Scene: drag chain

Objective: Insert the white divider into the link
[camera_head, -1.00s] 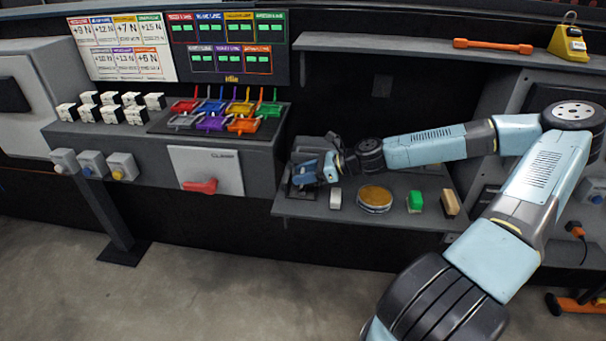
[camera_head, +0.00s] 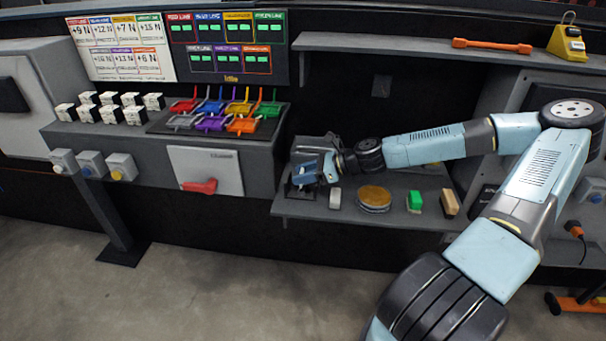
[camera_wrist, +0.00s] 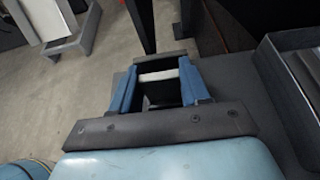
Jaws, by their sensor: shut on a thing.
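My gripper (camera_head: 303,172) is at the left end of the low right-hand shelf, low over a small dark fixture (camera_head: 300,192). In the wrist view its two blue fingers (camera_wrist: 158,88) are shut on a thin white bar that spans the gap, which looks like the white divider (camera_wrist: 158,75). Dark parts show just beyond and below the bar. I cannot tell whether these are the link, or whether the divider touches it. In the head view the gripper hides the divider.
On the shelf (camera_head: 400,212), to the right of my gripper, stand a small whitish block (camera_head: 335,198), a round brown-topped tin (camera_head: 374,198), a green block (camera_head: 414,202) and a tan block (camera_head: 449,204).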

